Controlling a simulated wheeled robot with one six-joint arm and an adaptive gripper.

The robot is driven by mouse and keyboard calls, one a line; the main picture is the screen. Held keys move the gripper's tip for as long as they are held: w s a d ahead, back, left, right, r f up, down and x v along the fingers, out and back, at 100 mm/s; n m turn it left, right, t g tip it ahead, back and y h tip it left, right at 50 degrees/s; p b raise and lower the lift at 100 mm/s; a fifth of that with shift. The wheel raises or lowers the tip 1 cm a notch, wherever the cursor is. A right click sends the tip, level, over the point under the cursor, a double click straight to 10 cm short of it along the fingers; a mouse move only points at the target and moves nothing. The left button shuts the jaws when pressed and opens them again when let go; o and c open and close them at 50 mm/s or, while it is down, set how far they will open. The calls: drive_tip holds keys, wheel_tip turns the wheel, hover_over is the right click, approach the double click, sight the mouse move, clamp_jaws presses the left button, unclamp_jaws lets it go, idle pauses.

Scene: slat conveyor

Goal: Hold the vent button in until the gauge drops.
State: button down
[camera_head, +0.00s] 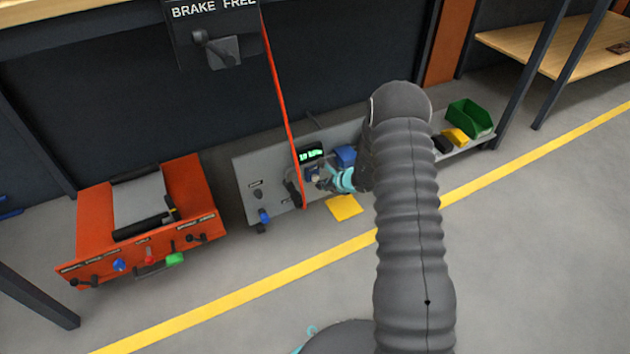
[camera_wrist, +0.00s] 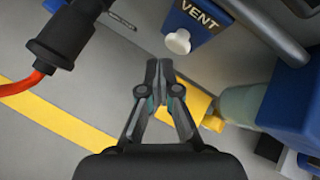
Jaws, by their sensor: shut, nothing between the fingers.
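The vent button is a pale round knob (camera_wrist: 178,41) on a blue block marked VENT (camera_wrist: 198,18) in the wrist view. My gripper (camera_wrist: 158,68) is shut and empty, its tips just below and left of the button in the picture, with a small gap showing. In the head view my gripper (camera_head: 326,181) is at the front of the grey panel (camera_head: 243,173), by the small blue block (camera_head: 312,173). The gauge (camera_head: 309,154) is a dark display with green characters above that block, too small to read surely. The button is hard to make out there.
A black connector (camera_wrist: 62,35) with a red hose (camera_wrist: 18,88) is at left in the wrist view. A blue box (camera_wrist: 290,105) is at right. A red machine (camera_head: 140,225) stands left of the panel. A green bin (camera_head: 470,117) is at right.

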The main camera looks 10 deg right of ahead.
drive_tip(key=s+b, duration=0.1)
drive_tip(key=s+d+b, duration=0.1)
drive_tip(key=s, duration=0.1)
drive_tip(key=s+b, duration=0.1)
drive_tip(key=shift+s+d, duration=0.3)
drive_tip(key=shift+s, duration=0.1)
idle(0.5)
